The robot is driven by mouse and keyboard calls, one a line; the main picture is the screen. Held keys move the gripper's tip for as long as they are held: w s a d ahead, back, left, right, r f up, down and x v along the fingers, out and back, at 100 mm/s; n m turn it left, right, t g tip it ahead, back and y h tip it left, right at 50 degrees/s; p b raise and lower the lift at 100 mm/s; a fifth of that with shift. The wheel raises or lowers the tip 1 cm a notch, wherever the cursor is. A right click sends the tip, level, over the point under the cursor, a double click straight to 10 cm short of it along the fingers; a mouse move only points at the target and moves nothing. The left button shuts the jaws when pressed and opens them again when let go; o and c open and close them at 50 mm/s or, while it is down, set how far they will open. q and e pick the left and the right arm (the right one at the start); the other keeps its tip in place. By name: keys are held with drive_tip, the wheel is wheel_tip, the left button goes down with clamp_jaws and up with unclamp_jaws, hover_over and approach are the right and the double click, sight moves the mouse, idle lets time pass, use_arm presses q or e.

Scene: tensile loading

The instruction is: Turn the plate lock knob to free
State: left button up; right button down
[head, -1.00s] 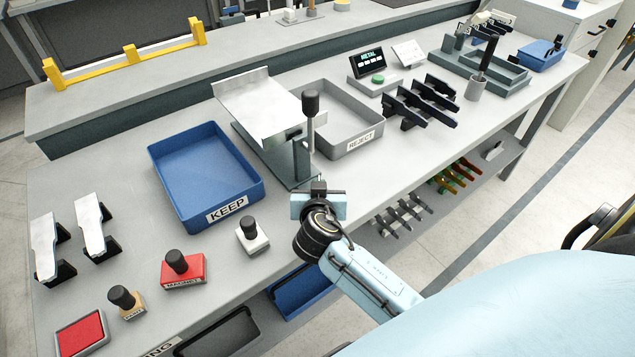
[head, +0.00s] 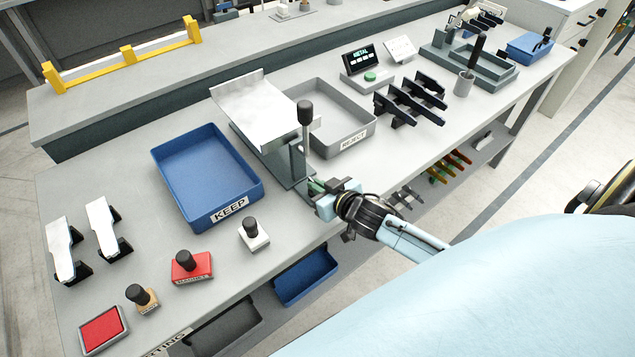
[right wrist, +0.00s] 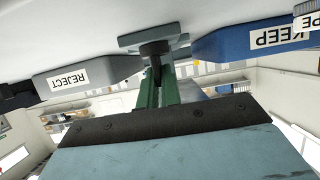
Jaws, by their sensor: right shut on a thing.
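The tilting plate fixture (head: 262,105) stands mid-bench, with a pale metal plate on a grey-green base and an upright lever with a black grip (head: 305,113). My right gripper (head: 316,187) is at the front end of this base, low over the bench. In the right wrist view its green fingers (right wrist: 158,92) are closed around a small dark knob (right wrist: 154,49) beside the grey-green base (right wrist: 150,39). The gripper hides most of the knob in the head view, so I cannot tell its turn angle. My left gripper is not in view.
The blue KEEP tray (head: 255,192) is left of the fixture and the grey REJECT tray (head: 365,132) right of it. Stamps, including a red one (head: 192,268), stand along the front left. Black holders (head: 410,112) stand further right.

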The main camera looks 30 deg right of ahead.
idle(0.4)
drive_tip(key=c, duration=1.6)
unclamp_jaws()
drive_tip(key=p+v, duration=0.1)
drive_tip(key=v, duration=1.2)
drive_tip(key=shift+s, duration=0.2)
